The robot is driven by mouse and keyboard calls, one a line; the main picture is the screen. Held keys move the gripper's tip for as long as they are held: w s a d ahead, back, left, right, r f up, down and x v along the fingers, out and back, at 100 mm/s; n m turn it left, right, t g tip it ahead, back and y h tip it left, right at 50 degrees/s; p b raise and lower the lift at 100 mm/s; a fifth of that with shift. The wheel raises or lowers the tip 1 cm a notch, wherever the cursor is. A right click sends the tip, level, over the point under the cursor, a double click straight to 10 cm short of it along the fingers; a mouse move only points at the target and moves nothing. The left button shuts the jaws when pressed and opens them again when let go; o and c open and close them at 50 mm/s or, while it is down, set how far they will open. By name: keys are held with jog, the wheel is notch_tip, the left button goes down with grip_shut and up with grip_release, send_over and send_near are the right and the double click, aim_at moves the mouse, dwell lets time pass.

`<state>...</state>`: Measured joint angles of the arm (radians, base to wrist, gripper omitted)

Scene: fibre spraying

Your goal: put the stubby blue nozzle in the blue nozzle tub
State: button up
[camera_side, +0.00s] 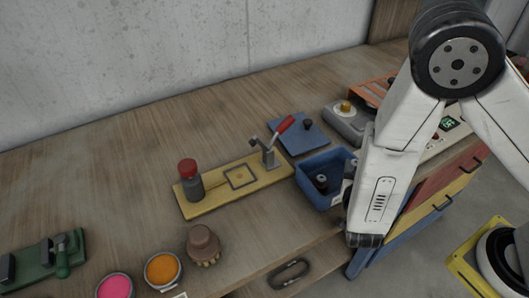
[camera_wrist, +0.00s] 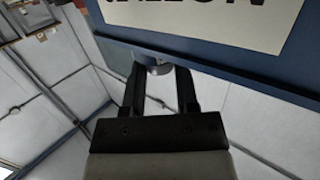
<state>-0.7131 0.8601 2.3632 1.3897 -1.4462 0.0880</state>
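The blue nozzle tub (camera_side: 311,189) stands at the right end of the bench top in the side view, partly behind my arm. At least one dark nozzle (camera_side: 321,182) is inside it; its colour is hard to tell. In the wrist view, the tub's blue wall (camera_wrist: 215,58) fills the top, with a white lettered label. My gripper (camera_wrist: 160,72) shows there with its two black fingers apart. A small dark blue piece with a silvery end (camera_wrist: 159,69), perhaps the stubby nozzle, lies between the fingertips by the tub's edge. Contact is unclear. My arm hides the gripper in the side view.
Pink (camera_side: 115,287) and orange (camera_side: 162,269) pots stand in front. The back left bench is clear.

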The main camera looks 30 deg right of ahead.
jog(key=o, duration=0.4)
jog(key=shift+f, duration=0.35)
jog(key=shift+w+r, duration=0.1)
jog(key=shift+r, duration=0.4)
jog(key=shift+a+r, duration=0.15)
jog(key=v, duration=0.7)
jog(key=shift+s, duration=0.2)
jog(key=shift+r, duration=0.15)
